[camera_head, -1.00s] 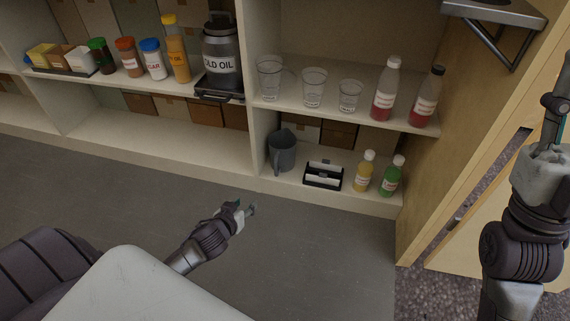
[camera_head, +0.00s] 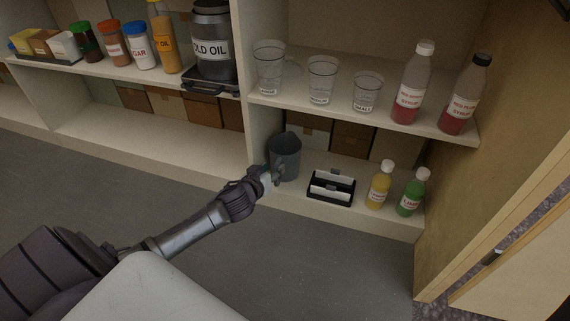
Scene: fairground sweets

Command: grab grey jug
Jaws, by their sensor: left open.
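The grey jug (camera_head: 286,154) stands upright on the bottom shelf, near the divider on its left. Its handle side faces my left gripper (camera_head: 273,173), which reaches in from the left at the jug's front left. The gripper is open; its fingers overlap the jug's lower left edge and handle in the picture. I cannot tell whether they touch it or stand around the handle. My right gripper is out of view.
A black holder (camera_head: 331,187) sits right of the jug, then a yellow bottle (camera_head: 379,185) and a green bottle (camera_head: 412,193). Measuring cups (camera_head: 321,80) and red syrup bottles (camera_head: 411,84) stand on the shelf above. The left bottom compartment (camera_head: 150,140) is largely clear.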

